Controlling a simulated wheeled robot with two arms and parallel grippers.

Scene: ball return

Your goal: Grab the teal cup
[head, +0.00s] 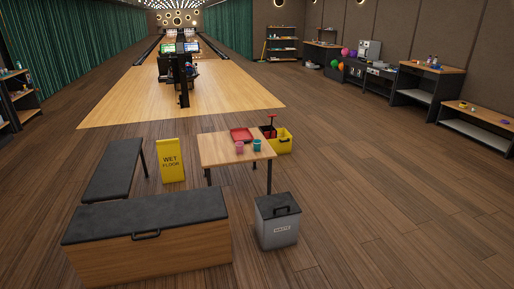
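The teal cup (257,145) stands on the small wooden table (222,153), near its right front edge. A pink cup (239,147) stands just to its left, and a red tray (241,134) lies behind them on the same table. The teal cup looks upright and small at this distance. Neither of my grippers shows in the head view.
A grey bin (278,222) stands in front of the table's right side. A yellow wet floor sign (172,161), a black bench (114,167) and a bench chest (150,232) are to the left. A yellow bucket (283,142) stands behind right. The floor at right is clear.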

